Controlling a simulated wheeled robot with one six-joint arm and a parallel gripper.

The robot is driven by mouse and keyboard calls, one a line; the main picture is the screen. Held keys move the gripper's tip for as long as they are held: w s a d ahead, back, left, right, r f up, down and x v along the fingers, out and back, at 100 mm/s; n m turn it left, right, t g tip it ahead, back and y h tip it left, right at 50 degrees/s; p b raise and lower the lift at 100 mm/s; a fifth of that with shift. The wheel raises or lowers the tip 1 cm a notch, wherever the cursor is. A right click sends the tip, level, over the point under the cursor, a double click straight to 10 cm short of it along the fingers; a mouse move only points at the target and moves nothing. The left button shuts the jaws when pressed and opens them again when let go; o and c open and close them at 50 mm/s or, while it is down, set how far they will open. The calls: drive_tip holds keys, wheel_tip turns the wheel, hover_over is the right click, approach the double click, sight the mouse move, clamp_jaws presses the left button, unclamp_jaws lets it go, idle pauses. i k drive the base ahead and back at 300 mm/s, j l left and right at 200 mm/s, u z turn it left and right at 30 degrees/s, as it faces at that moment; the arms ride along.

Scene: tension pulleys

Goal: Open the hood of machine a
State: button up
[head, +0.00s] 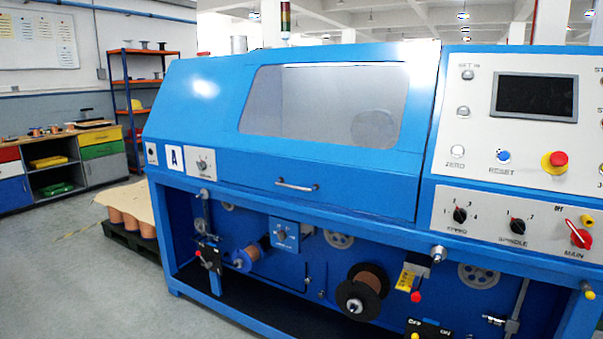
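Machine a is the large blue machine with a white "A" plate (175,159) on its front left. Its blue hood (205,105) is down and shut, with a sloped front and a grey see-through window (322,105). A silver bar handle (297,186) sits low on the middle of the hood's front. Dim round shapes show behind the window. My gripper is not in view.
A control panel (520,130) with a dark screen, buttons and knobs stands right of the hood. Below are spools (362,294) and pulleys in an open bay. A workbench (60,160) and a loaded pallet (130,235) stand left. The grey floor (60,285) at front left is clear.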

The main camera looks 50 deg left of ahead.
sight(386, 183)
drive_tip(key=u, duration=1.7)
